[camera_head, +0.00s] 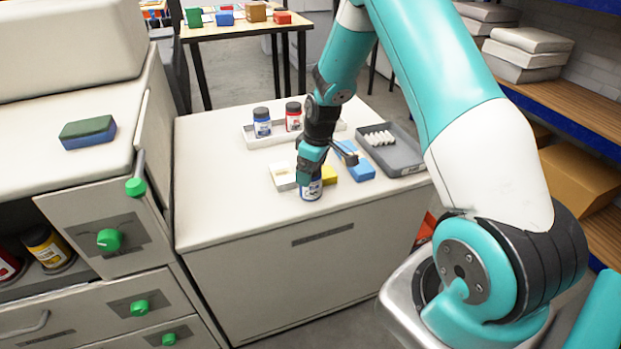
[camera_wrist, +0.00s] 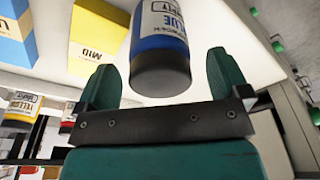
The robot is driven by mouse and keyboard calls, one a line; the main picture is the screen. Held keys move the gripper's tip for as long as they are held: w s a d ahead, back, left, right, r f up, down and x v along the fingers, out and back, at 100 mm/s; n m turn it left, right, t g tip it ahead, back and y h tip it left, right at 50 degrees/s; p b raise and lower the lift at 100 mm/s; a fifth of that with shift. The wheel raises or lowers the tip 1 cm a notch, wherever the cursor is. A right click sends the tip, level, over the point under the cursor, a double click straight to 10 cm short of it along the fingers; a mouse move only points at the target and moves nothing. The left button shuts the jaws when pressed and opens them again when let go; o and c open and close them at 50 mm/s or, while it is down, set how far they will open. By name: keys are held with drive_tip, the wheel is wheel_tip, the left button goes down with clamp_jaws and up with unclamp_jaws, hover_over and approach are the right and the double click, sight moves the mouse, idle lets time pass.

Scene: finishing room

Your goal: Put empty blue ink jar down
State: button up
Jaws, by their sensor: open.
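The blue ink jar (camera_head: 312,189), with a dark cap and a blue-and-white label, is at the front edge of the white cabinet top (camera_head: 225,205). In the wrist view the jar (camera_wrist: 160,45) appears between my spread fingers, its dark cap towards me; part of its label reads "BLUE". My gripper (camera_head: 311,172) is open and points down over the jar, hiding its upper part. In the wrist view the gripper (camera_wrist: 163,68) shows a gap between the fingers and the jar.
A white block (camera_head: 282,177), a yellow block (camera_head: 329,174) and a blue block (camera_head: 357,167) lie close around the jar. Behind, a blue-labelled jar (camera_head: 262,122) and a red-labelled jar (camera_head: 293,116) stand on a pale tray. A grey tray (camera_head: 408,157) holds white pieces.

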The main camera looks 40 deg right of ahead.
drive_tip(key=shift+w+f, duration=0.15)
drive_tip(key=shift+f, duration=0.95)
drive_tip(key=c, duration=1)
drive_tip(key=shift+c, duration=0.6)
drive_tip(key=shift+r, duration=0.15)
